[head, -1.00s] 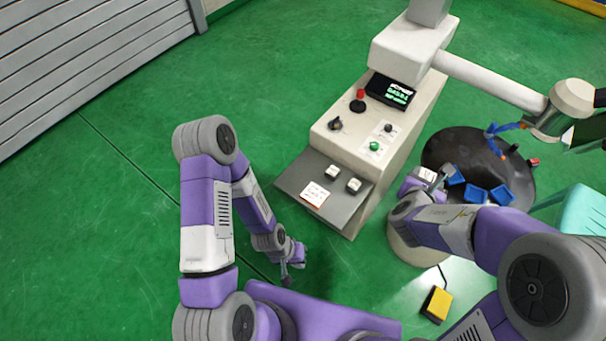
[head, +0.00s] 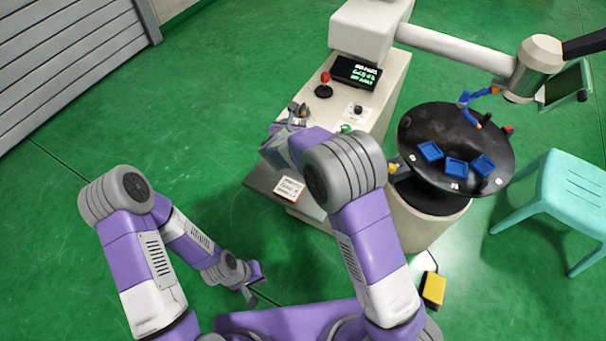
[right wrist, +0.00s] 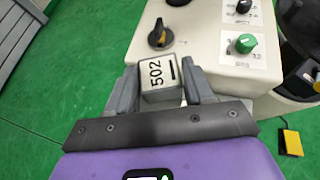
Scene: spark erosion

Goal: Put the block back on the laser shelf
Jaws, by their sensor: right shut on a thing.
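A pale block marked 502 (right wrist: 157,76) is between the two fingers of my right gripper (right wrist: 161,88) in the right wrist view. The gripper is shut on it. In the head view my right gripper (head: 290,120) is over the front part of the cream cabinet (head: 384,94), close to its black knob. The block is not clear there. A grey sloping shelf (head: 260,178) with a white card (head: 288,188) juts from the cabinet's front; my right arm hides much of it. My left gripper (head: 252,291) hangs low over the green floor, its jaws too small to read.
A black round table (head: 420,125) with several blue trays (head: 457,167) stands right of the cabinet. A turquoise stool (head: 560,190) is at the right, a yellow pedal (head: 433,289) on the floor. A red knob (head: 325,77) and screen top the cabinet. Floor at left is clear.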

